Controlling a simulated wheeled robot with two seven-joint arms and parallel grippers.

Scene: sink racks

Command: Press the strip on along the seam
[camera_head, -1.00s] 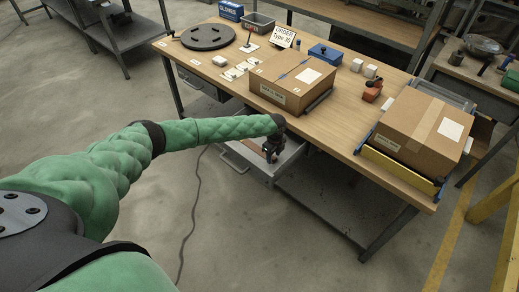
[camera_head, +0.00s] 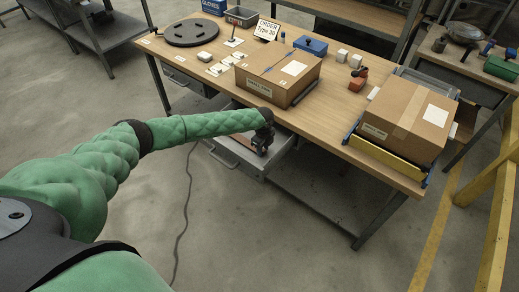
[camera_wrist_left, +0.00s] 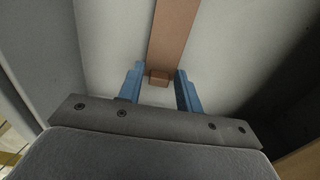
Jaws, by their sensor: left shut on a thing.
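A brown strip (camera_wrist_left: 172,35) runs away from between the blue fingers of my left gripper (camera_wrist_left: 160,90) in the left wrist view, over a pale surface. My left gripper is shut on its near end. In the head view, my left gripper (camera_head: 262,146) is at the open grey drawer (camera_head: 283,150) under the table's front edge; my arm and hand hide part of the drawer. A closed cardboard box (camera_head: 265,87) stands on the table behind it, with a seam across its top, blue marks along it and a white label. My right gripper is not in view.
A second cardboard box (camera_head: 386,121), with tape along its top, stands at the right behind a yellow bar (camera_head: 385,163). A black disc (camera_head: 190,32), small white pieces, a blue box (camera_head: 311,45) and a red tool (camera_head: 358,80) lie on the wooden table (camera_head: 320,115).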

